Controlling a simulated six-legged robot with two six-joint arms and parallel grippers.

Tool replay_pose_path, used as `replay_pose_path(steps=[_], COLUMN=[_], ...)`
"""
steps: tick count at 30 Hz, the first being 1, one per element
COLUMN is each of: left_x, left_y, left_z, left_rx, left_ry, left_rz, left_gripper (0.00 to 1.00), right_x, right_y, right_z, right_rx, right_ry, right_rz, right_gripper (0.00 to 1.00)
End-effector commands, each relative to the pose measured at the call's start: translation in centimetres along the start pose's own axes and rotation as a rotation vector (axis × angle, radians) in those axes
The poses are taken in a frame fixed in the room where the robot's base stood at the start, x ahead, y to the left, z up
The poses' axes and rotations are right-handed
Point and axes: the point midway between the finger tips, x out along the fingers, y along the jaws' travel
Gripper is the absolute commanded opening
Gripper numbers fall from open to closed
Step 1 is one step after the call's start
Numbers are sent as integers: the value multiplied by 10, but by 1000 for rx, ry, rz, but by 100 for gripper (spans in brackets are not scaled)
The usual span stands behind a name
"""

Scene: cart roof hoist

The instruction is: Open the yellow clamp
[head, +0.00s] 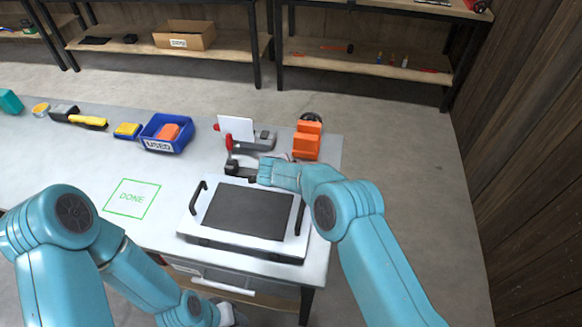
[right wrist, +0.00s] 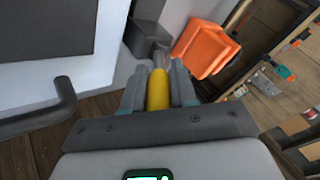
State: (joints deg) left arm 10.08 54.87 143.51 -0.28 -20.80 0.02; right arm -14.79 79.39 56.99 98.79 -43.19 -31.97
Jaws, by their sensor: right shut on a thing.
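The yellow clamp's handle (right wrist: 157,92) shows in the right wrist view, upright between the fingers of my right gripper (right wrist: 158,85). The gripper is shut on it. In the head view my right gripper (head: 270,172) is just behind the white panel with the dark top, and it hides the yellow handle there. My left arm comes in low at the left of the head view. Only a bit of my left gripper (head: 228,314) shows at the bottom edge, so its jaws cannot be made out.
The white panel (head: 190,222) with black handles lies on the table in front. An orange block-like thing (head: 307,140) and a red-handled clamp (head: 229,143) stand close by. A blue USED bin (head: 150,133) is farther left. The green DONE square (head: 132,199) is empty.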

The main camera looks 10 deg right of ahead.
Motion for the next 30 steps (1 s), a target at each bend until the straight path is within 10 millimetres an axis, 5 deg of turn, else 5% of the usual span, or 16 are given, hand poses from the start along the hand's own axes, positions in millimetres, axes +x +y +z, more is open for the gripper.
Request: replay_pose_path(steps=[10, 11, 12, 23, 30], left_x=[0, 0, 0, 0, 9], left_y=[0, 0, 0, 0, -3], left_z=[0, 0, 0, 0, 0], left_rx=[0, 0, 0, 0, 0], left_ry=[0, 0, 0, 0, 0], left_rz=[0, 0, 0, 0, 0], left_gripper=[43, 43, 43, 43, 43], right_x=[1, 1, 1, -4, -48], right_y=[0, 0, 0, 0, -1], right_z=[-1, -1, -1, 0, 0], right_rx=[-1, -1, -1, -1, -3], right_ry=[0, 0, 0, -1, -2], right_rz=[3, 3, 3, 2, 0], right_gripper=[0, 30, 38, 38, 38])
